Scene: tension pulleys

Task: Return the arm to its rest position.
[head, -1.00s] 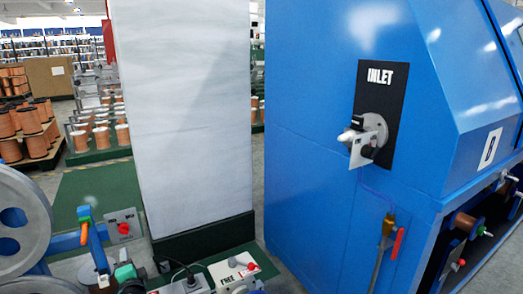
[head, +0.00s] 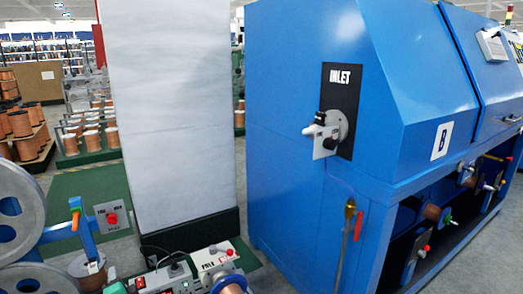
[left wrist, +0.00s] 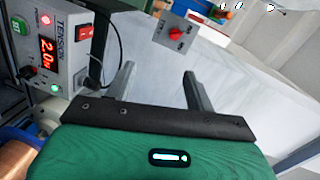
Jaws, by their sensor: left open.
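My left gripper (left wrist: 158,84) shows in the left wrist view, beyond its green body and black bar. Its two grey fingers stand wide apart with nothing between them. A grey box marked TENSION (left wrist: 68,40) with a lit red display and a red switch is at the upper left of that view. Neither gripper can be made out in the head view. There, large grey pulley wheels (head: 22,215) stand at the left edge, and a control box with a red light (head: 160,279) sits at the bottom.
A blue machine (head: 290,170) with an INLET panel (head: 337,120) and a red valve handle (head: 358,226) fills the right. A wide pale pillar (head: 170,110) stands in the middle. A grey box with a red knob (head: 112,217) is beside the pulleys. Copper spools stand behind.

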